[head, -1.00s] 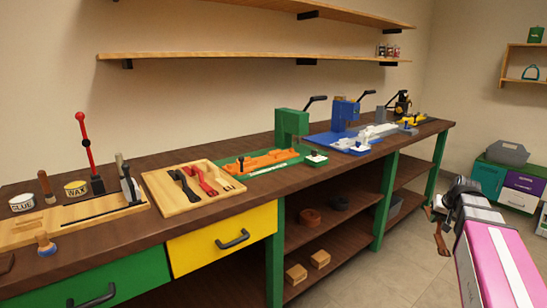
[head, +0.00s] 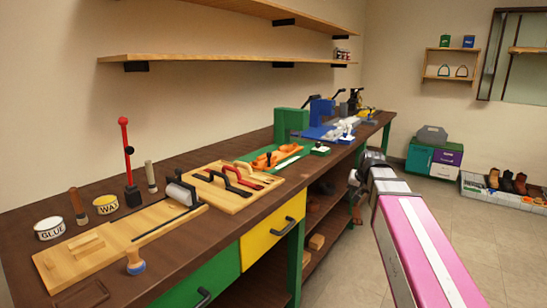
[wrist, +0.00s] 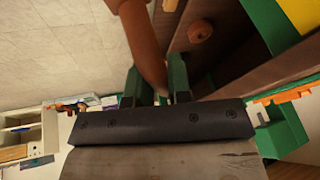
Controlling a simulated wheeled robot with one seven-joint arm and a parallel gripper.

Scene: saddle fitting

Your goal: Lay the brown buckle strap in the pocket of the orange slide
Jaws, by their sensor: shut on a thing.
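My gripper (head: 356,180) is at the right of the head view, off the front edge of the bench and apart from the slide. In the wrist view its green fingers (wrist: 156,84) are shut on the brown buckle strap (wrist: 141,42), which hangs away from them. In the head view only a small part of the strap (head: 357,213) shows below my gripper; its buckle cannot be made out. The orange slide (head: 277,157) lies in the green station on the bench; its pocket is too small to make out. An orange edge (wrist: 284,93) also shows in the wrist view.
A green press (head: 291,122) stands behind the slide, with a blue press (head: 321,112) beyond. A wooden tray (head: 228,202) with black and red handled things lies nearer. Open shelves lie under the bench top (head: 165,268).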

